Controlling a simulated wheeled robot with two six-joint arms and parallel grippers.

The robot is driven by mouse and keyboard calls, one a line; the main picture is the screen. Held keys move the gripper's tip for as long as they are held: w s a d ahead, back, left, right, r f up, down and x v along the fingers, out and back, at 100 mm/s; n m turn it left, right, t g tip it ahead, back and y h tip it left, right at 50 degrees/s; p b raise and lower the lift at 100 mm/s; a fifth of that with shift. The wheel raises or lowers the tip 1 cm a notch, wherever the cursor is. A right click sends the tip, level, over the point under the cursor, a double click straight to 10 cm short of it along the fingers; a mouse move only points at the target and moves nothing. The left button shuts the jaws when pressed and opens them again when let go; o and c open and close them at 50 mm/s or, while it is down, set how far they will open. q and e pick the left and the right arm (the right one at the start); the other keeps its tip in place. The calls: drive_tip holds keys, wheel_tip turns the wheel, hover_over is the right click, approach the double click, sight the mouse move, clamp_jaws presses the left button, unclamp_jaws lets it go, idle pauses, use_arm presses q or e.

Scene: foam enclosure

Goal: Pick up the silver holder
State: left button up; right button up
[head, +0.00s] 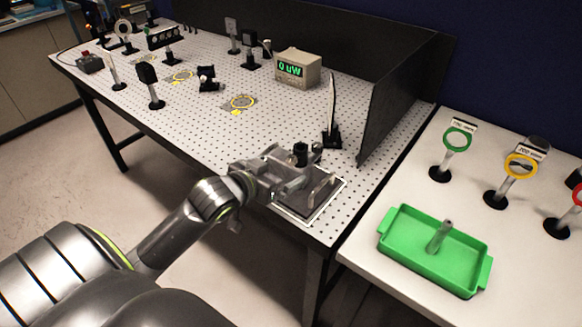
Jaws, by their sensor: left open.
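A small silver cylindrical post (439,236), which may be the silver holder, leans tilted in the green tray (405,252) on the right-hand table. My left gripper (318,172) is open above the near right corner of the perforated optical table (205,130). It is well to the left of the green tray. A dark cylindrical piece (300,152) shows at the gripper's far finger; I cannot tell whether they touch. My right gripper is not in view.
Green (457,141) and yellow (520,167) ring mounts stand behind the tray, with a red one at the right edge. A black panel (398,88) walls the optical table's right side. A power meter (297,68) reads 0 uW. A gap separates the tables.

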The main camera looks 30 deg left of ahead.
sight(284, 165)
use_arm(q)
drive_tip(key=shift+r+p+x, duration=0.1)
drive_tip(key=shift+p+x, duration=0.05)
drive_tip(key=shift+x, duration=1.25)
drive_tip(key=shift+r+p+x, duration=0.15)
drive_tip(key=shift+x, duration=1.2)
drive_tip(key=shift+c, duration=0.3)
drive_tip(key=c, duration=1)
drive_tip(key=shift+w+r, duration=0.1)
drive_tip(key=shift+c, duration=0.2)
